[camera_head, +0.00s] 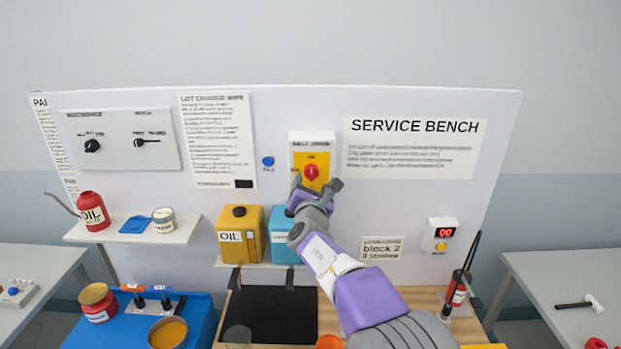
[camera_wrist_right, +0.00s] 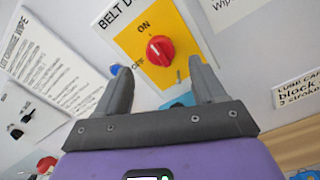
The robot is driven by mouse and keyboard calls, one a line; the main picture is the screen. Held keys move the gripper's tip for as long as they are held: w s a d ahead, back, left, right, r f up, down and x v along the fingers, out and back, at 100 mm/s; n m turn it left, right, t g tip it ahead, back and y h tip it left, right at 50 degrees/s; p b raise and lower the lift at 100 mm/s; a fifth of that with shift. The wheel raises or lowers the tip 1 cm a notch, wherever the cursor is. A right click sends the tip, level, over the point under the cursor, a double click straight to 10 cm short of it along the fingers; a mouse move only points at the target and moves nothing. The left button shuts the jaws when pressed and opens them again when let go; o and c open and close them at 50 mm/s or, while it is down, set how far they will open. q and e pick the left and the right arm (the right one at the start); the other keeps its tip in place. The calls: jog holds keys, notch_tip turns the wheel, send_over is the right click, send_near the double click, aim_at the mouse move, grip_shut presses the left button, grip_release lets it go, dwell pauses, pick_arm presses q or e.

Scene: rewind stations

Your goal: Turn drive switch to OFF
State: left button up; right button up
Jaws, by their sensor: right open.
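The drive switch is a red rotary knob (camera_head: 311,172) on a yellow plate (camera_head: 322,159) fixed to the white panel. In the right wrist view the red knob (camera_wrist_right: 160,50) shows close up, with ON printed above it and OFF at its lower left. A light mark on the knob points toward ON. My right gripper (camera_head: 317,185) is just in front of and below the knob. Its two fingers (camera_wrist_right: 158,85) are spread apart with nothing between them, and the knob lies beyond their tips. I see no contact. My left gripper is not in view.
A blue button (camera_head: 268,161) sits left of the switch. A yellow oil can (camera_head: 240,232) and a blue can (camera_head: 284,235) stand below it. A shelf (camera_head: 135,230) with a red oil can (camera_head: 93,211) is at left.

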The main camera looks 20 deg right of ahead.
aim_at(312, 175)
jog(key=shift+w+d+r, duration=0.25)
jog(key=shift+w, duration=0.2)
jog(key=shift+p+x, duration=0.95)
jog(key=shift+x, duration=1.25)
jog(key=shift+w+f, duration=0.1)
jog(key=shift+f, duration=0.1)
jog(key=shift+c, duration=0.4)
jog(key=c, duration=1)
